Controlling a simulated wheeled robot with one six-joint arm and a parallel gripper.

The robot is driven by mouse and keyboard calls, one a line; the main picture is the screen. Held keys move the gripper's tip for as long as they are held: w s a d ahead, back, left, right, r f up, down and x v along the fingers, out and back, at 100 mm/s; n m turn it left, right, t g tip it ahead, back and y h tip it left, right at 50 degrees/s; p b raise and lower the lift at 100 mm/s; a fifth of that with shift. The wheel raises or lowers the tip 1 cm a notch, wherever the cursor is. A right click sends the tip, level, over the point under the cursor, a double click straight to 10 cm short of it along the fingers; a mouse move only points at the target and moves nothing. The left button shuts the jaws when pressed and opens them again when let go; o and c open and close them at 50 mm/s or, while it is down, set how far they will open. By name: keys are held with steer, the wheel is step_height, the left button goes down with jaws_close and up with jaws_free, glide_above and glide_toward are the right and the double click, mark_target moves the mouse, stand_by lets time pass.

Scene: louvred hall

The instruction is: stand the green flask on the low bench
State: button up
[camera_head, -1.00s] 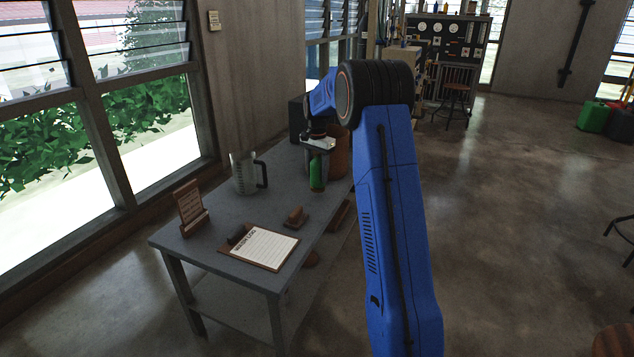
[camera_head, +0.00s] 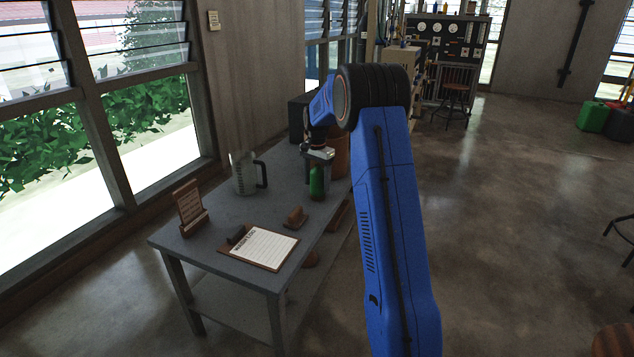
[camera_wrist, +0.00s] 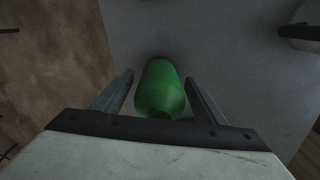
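The green flask (camera_head: 316,183) stands upright on the grey table (camera_head: 228,216), near its right edge. The flask also shows in the wrist view (camera_wrist: 160,88), between the two fingers. My gripper (camera_head: 317,166) is above and around the flask's upper part, pointing down. In the wrist view my gripper (camera_wrist: 161,92) is open, with a gap between each finger and the flask. The flask's top is hidden by the gripper in the head view. I cannot tell whether this grey table is the low bench; no other bench is clear.
On the table are a clear jug (camera_head: 244,174), a small sign on a stand (camera_head: 190,207), a clipboard (camera_head: 262,248) and a brown block (camera_head: 295,217). A brown round container (camera_head: 341,158) stands close behind the gripper. Open floor (camera_head: 520,200) lies to the right.

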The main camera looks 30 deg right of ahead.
mark_target(317, 163)
step_height(317, 163, up, 11)
steer(key=shift+a+r, duration=0.1)
steer(key=shift+r, duration=0.6)
steer(key=s+a+r+n+t, duration=0.1)
steer(key=s+a+r+n, duration=0.15)
steer(key=s+a, duration=0.45)
steer(key=s+a+r+n+t, duration=0.1)
steer(key=s+a+r+n, duration=0.2)
steer(key=s, duration=0.8)
steer(key=s+a+r+n, duration=0.1)
steer(key=s+a+r, duration=0.35)
steer(key=s, duration=0.35)
steer(key=s+a+f+n+t, duration=0.1)
steer(key=s+a+f+n, duration=0.1)
steer(key=s, duration=0.6)
steer(key=s+a+f+n+t, duration=0.1)
steer(key=s+a+f+n, duration=0.1)
steer(key=s+f, duration=0.3)
steer(key=s+a+f+n, duration=0.3)
steer(key=s, duration=1)
steer(key=shift+s+a+f+t, duration=0.15)
steer(key=shift+s+t, duration=0.05)
steer(key=shift+t, duration=0.2)
